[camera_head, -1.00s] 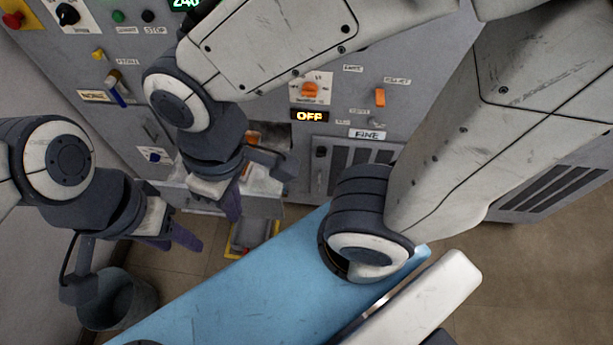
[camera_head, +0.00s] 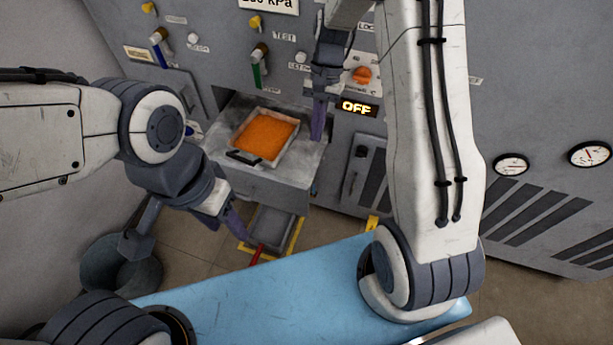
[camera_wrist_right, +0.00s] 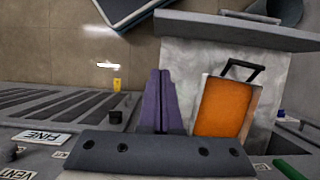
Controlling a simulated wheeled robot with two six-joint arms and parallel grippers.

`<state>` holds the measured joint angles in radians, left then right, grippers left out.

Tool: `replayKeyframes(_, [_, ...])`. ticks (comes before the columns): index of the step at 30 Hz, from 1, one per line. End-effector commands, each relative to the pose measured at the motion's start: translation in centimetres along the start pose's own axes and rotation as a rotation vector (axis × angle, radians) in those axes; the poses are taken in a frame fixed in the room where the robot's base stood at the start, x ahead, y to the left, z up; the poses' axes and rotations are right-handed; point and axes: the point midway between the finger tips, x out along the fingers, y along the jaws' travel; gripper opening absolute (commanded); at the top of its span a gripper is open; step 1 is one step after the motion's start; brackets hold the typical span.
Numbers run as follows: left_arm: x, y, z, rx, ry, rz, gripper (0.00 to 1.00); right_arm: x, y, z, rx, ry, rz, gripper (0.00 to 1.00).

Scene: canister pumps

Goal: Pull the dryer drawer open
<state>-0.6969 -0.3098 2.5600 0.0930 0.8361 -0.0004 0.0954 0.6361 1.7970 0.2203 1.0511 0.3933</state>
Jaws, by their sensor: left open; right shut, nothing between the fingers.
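The dryer drawer (camera_head: 285,185) stands out from the grey machine front, its floor exposed. A shallow tray (camera_head: 284,157) of orange granules with a dark handle sits in it. The right wrist view also shows the drawer's front panel (camera_wrist_right: 210,30) and the tray (camera_wrist_right: 252,112). My right gripper (camera_head: 318,122) is shut and empty at the drawer's right side, near the machine face; its purple fingers (camera_wrist_right: 161,95) point towards the drawer front. I cannot tell whether they touch the drawer. My left gripper (camera_head: 236,226) is open and empty, below and in front of the drawer's left part.
A blue-topped surface (camera_head: 260,295) lies in front. A grey bin (camera_head: 120,268) stands at the left on the floor. A grey container (camera_head: 272,230) sits inside yellow floor marking below the drawer. An OFF display (camera_head: 356,107) and knobs are on the panel.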

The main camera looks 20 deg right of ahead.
Motion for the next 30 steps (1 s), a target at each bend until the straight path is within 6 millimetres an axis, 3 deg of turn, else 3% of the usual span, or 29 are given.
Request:
replayKeyframes(15, [1.1,-0.1,0.1,0.000,0.000,0.000,0.50,9.9,0.1,0.4,-0.004,-0.004,0.004,0.00])
replayKeyframes(21, [1.0,-0.1,0.1,0.000,0.000,0.000,0.50,10.5,0.1,3.1,-0.004,0.000,0.002,0.00])
replayKeyframes(30, [1.0,-0.1,0.1,0.000,0.000,0.000,0.50,10.8,0.1,3.9,-0.004,0.001,0.001,0.00])
